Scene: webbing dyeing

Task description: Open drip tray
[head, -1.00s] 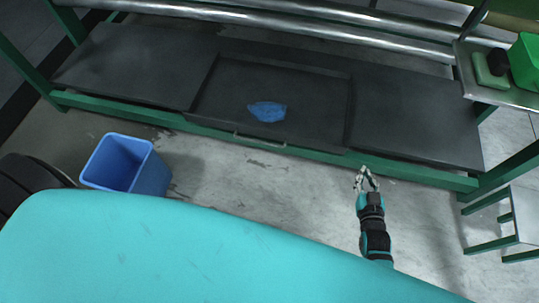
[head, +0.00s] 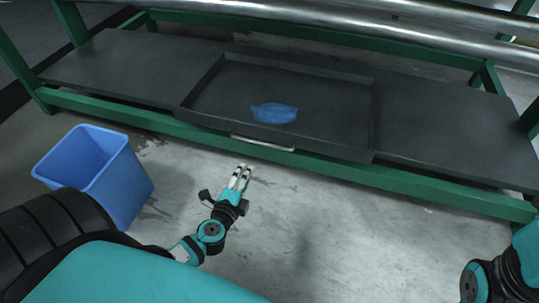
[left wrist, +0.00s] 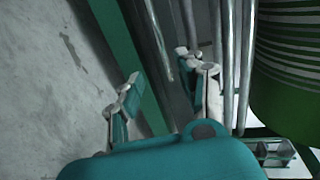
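The drip tray (head: 330,97) is a shallow black tray in the middle of a dark shelf, with a blue patch of dye (head: 274,113) in it. Its pale bar handle (head: 262,143) is on the front side, by the green beam. My left gripper (head: 241,175) is in front of and below the handle in the head view, apart from it in the picture. In the left wrist view its two fingers (left wrist: 162,75) are spread, with nothing seen between them. My right arm shows at the lower right edge of the head view; its gripper is out of view.
A blue bin (head: 97,168) stands on the floor to the left. The green frame beam (head: 440,182) runs along the shelf front. Metal rollers (head: 430,40) cross above the shelf. The concrete floor (head: 330,220) in front of the tray is clear.

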